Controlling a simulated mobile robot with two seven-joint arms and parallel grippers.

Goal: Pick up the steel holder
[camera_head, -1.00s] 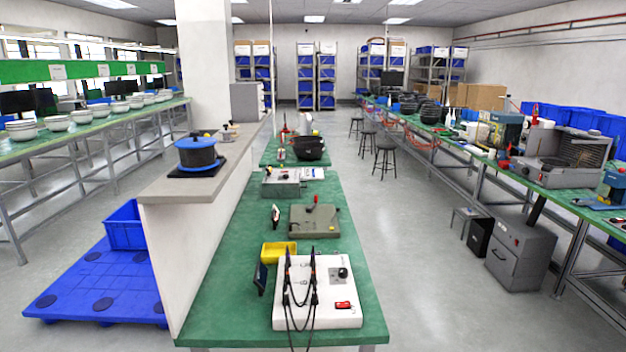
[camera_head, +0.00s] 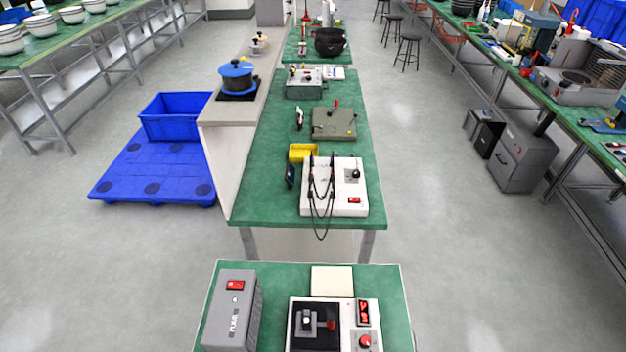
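I cannot pick out the steel holder with certainty in the head view. A small grey metal fixture (camera_head: 308,322) with a red part beside it sits on the black panel of a white device (camera_head: 342,310) on the near green table. I cannot tell whether this fixture is the holder. Neither of my grippers is in view.
A grey box (camera_head: 231,308) with a red switch and a beige pad (camera_head: 332,280) share the near table (camera_head: 275,285). Beyond a gap, a longer green table (camera_head: 265,195) bears a white tester (camera_head: 348,193).

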